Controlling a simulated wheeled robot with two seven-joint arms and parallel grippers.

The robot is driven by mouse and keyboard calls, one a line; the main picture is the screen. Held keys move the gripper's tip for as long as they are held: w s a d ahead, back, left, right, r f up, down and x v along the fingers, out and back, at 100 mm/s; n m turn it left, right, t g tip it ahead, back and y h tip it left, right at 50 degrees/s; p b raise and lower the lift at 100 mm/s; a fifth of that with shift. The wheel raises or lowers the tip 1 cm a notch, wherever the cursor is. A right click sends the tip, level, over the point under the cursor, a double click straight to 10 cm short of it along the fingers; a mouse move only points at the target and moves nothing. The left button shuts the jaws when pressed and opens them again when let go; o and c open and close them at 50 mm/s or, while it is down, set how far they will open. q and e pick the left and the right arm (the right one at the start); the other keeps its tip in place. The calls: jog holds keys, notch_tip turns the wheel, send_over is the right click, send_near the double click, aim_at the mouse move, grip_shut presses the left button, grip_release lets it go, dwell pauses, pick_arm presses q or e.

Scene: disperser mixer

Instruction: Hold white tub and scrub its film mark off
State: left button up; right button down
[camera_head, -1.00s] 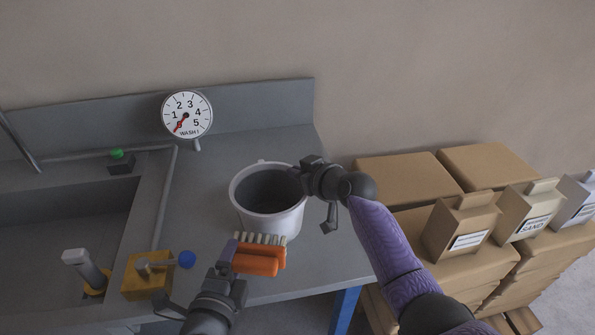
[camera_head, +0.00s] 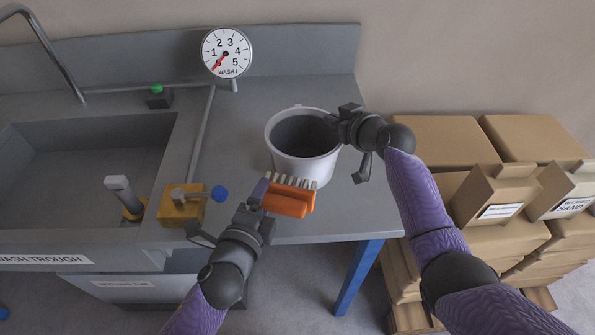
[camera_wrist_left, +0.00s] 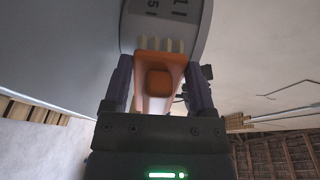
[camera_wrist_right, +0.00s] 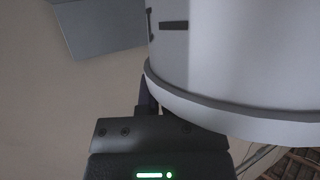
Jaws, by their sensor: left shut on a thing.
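The white tub (camera_head: 304,166) stands upright on the grey bench, its open, dark inside facing up. Its outer wall shows close up in the left wrist view (camera_wrist_left: 190,18) and the right wrist view (camera_wrist_right: 240,60), with dark printed marks. No film mark can be made out. My right gripper (camera_head: 338,122) is shut on the tub's right rim; one finger is hidden by the wall. My left gripper (camera_head: 277,193) is shut on an orange brush (camera_head: 288,201). Its pale bristles point at the tub's lower front wall; I cannot tell whether they touch.
A wash trough (camera_head: 80,160) lies at left, with a yellow block with a blue-knobbed lever (camera_head: 182,208) by its corner. A dial (camera_head: 226,52) marked WASH stands behind. Stacked cartons (camera_head: 440,145) stand at right. The bench (camera_head: 240,125) is clear left of the tub.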

pick_arm(q)
jog(key=shift+r+x, duration=0.15)
jog(key=shift+x, duration=0.45)
jog(key=shift+r+x, duration=0.15)
jog(key=shift+x, duration=0.45)
jog(key=shift+w+f, duration=0.15)
jog(key=shift+f, duration=1.45)
jog(key=shift+s+a+f, duration=0.1)
jog(key=shift+s+f, duration=0.1)
jog(key=shift+f, duration=0.25)
jog(key=shift+s+a+f, duration=0.1)
jog(key=shift+s+f, duration=0.05)
jog(key=shift+f, duration=0.25)
jog(key=shift+d+r, duration=0.1)
jog(key=shift+w+d+r, duration=0.1)
jog(key=shift+w+r, duration=0.1)
jog(key=shift+r, duration=0.55)
jog(key=shift+s+r, duration=0.1)
jog(key=shift+r, duration=1.45)
